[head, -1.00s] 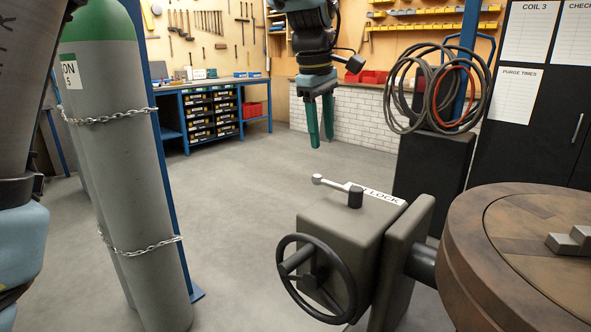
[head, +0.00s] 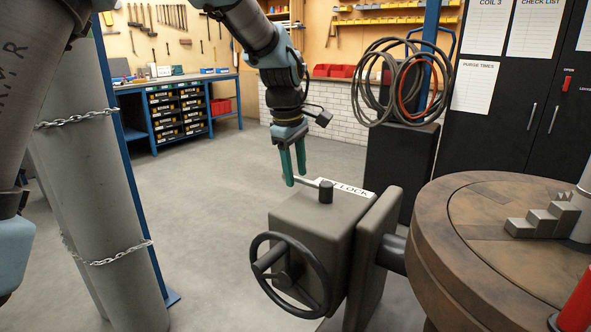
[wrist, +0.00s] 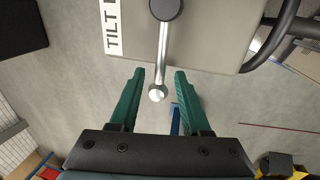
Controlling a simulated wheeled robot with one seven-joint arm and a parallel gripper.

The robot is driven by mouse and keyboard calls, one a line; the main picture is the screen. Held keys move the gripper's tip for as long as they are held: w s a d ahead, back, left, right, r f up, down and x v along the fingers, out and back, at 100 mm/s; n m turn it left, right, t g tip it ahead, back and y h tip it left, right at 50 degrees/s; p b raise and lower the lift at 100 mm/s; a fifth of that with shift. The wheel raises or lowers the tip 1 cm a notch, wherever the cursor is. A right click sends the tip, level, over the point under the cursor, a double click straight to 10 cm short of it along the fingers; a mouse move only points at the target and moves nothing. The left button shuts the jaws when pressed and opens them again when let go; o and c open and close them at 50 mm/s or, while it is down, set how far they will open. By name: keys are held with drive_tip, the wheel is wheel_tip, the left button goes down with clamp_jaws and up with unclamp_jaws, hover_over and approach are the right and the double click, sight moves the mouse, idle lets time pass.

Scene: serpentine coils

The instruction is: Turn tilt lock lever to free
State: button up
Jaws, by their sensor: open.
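The tilt lock lever (head: 309,182) is a silver bar on a dark round pivot (head: 326,191) on top of a grey box (head: 318,216). In the wrist view the lever (wrist: 163,50) runs from the pivot to a pale ball end (wrist: 157,93). My gripper (head: 296,180) has green fingers and points down at the lever's free end. In the wrist view my gripper (wrist: 159,74) is open, with the ball end between its fingers and gaps on both sides.
A dark handwheel (head: 290,273) sits on the box's front. Chained gas cylinders (head: 105,200) stand at left. Hoses hang on a black stand (head: 398,170) behind. Floor between is clear.

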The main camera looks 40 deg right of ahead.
clamp_jaws()
idle(0.3)
idle(1.1)
